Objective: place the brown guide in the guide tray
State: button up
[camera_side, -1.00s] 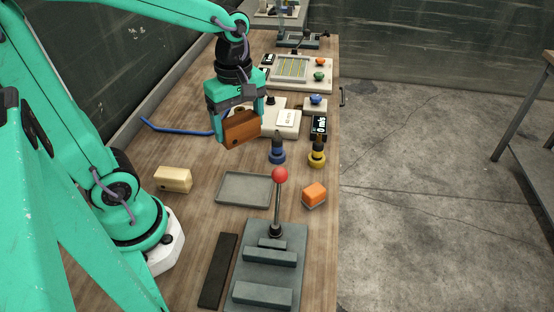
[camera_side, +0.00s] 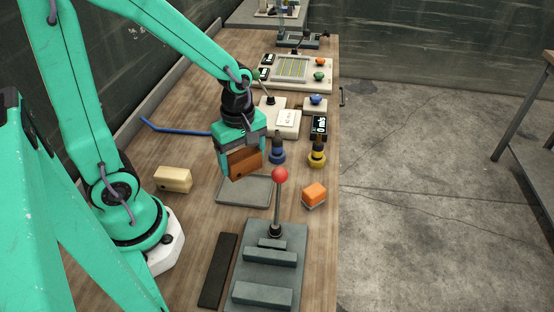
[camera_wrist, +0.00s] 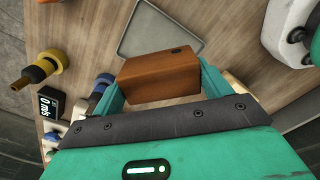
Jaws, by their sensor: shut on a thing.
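The brown guide (camera_side: 245,163) is a block with a small dark hole in it. My gripper (camera_side: 240,165) is shut on it and holds it over the back left part of the grey guide tray (camera_side: 245,193). The guide also shows in the wrist view (camera_wrist: 160,77), between the two green fingers. The tray is shallow with a low rim and looks empty. It also shows in the wrist view (camera_wrist: 165,30), past the guide. The exact gap between guide and tray cannot be told.
A cream block (camera_side: 173,179) lies left of the tray. A lever with a red knob (camera_side: 280,175) stands close at the tray's front right. Blue (camera_side: 277,153) and yellow (camera_side: 317,155) fittings stand behind.

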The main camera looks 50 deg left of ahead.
aim_at(242, 154)
jog(key=shift+f, duration=1.25)
jog(key=shift+f, duration=2.1)
jog(key=shift+f, duration=0.1)
jog(key=o, duration=1)
jog(key=shift+o, duration=0.2)
jog(key=shift+r, duration=0.2)
jog(key=shift+r, duration=5.95)
